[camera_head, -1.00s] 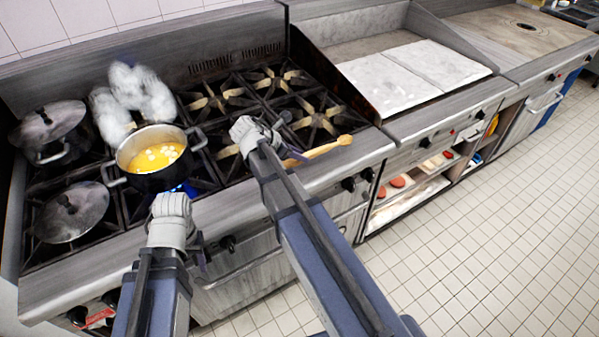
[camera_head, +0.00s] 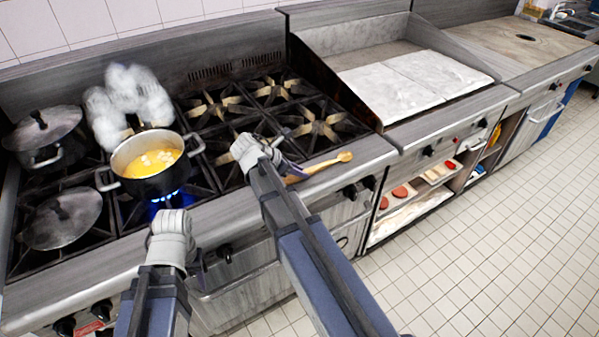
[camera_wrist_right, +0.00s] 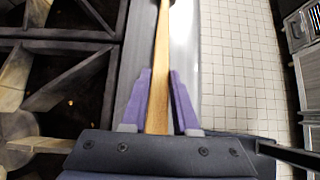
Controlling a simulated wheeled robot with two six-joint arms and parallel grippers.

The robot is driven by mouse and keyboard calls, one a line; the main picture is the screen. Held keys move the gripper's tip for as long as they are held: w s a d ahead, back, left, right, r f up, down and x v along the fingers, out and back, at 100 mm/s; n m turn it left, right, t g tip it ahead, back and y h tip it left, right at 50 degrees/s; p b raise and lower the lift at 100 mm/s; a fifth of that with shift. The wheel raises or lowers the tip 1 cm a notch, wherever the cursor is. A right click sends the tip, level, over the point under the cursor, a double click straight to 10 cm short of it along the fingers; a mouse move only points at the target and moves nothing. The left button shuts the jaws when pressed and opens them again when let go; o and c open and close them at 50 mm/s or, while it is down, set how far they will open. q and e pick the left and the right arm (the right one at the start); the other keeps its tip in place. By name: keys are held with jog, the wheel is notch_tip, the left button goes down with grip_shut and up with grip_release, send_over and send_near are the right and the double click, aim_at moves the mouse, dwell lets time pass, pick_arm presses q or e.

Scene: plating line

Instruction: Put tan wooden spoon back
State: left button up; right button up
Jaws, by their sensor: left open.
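The tan wooden spoon (camera_head: 326,165) shows in the head view over the front edge of the stove, its bowl end pointing right. My right gripper (camera_head: 256,150) is around its handle. In the right wrist view the handle (camera_wrist_right: 160,85) runs lengthwise between the two purple fingers of my right gripper (camera_wrist_right: 160,85), which are closed in close to its sides. The far end of the spoon is cut off at the top of that view. My left gripper (camera_head: 172,222) is open and empty at the stove's front edge, in front of the pot.
A pot of yellow soup (camera_head: 152,165) stands over a lit blue flame. The burners (camera_head: 270,105) right of the pot are bare. A griddle (camera_head: 415,80) and shelves (camera_head: 405,200) lie further right.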

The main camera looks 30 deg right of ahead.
jog(key=o, duration=0.5)
jog(key=shift+c, duration=0.2)
jog(key=shift+r+p, duration=0.25)
jog(key=shift+p, duration=0.05)
jog(key=p+v, duration=0.8)
jog(key=v, duration=0.3)
jog(key=s+a+f+m+y, duration=0.2)
jog(key=s+a+m+y, duration=0.1)
jog(key=s+a+m, duration=0.4)
jog(key=s+a+f+m+y, duration=0.3)
jog(key=s+a+m, duration=0.5)
jog(key=a, duration=0.3)
jog(key=shift+s+a+f+g+y, duration=0.35)
jog(key=shift+s+a+g+y, duration=0.05)
jog(key=shift+s+y, duration=0.45)
